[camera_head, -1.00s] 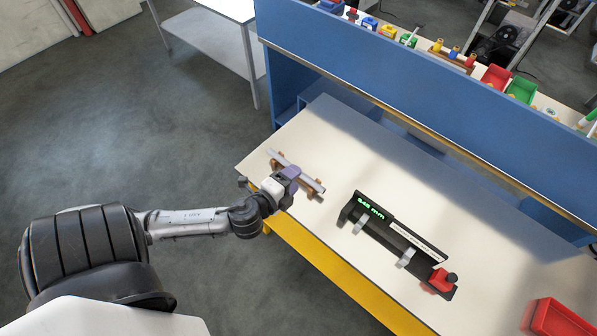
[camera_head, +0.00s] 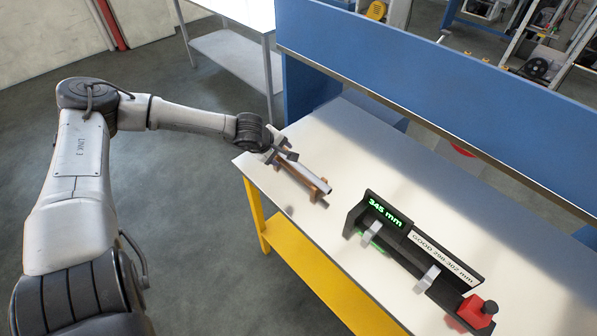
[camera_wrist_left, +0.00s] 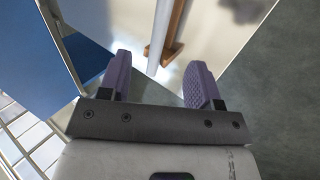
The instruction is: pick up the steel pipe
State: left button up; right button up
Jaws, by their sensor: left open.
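The steel pipe (camera_head: 309,173) is a grey tube lying on a brown wooden cradle (camera_head: 318,191) near the far left end of the table. My left gripper (camera_head: 284,154) is at the pipe's far left end and hides part of it. In the left wrist view, its two purple fingers (camera_wrist_left: 158,68) are spread apart. The pipe (camera_wrist_left: 160,38) runs between them from ahead, with the wooden cradle (camera_wrist_left: 174,32) beside it. I cannot tell whether a finger touches the pipe. My right gripper is out of view.
A black measuring fixture (camera_head: 390,243) with grey supports and a green "345 mm" display stands on the pale table (camera_head: 400,150), right of the cradle. A red button (camera_head: 478,310) is at its near end. A blue panel (camera_head: 430,90) borders the table's back.

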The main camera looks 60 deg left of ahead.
aim_at(297, 165)
pick_arm(q)
jog(key=shift+b+x, duration=2.1)
jog(key=shift+x, duration=4.55)
jog(key=shift+s+f, duration=0.1)
jog(key=shift+s, duration=0.1)
jog(key=c, duration=0.6)
grip_shut()
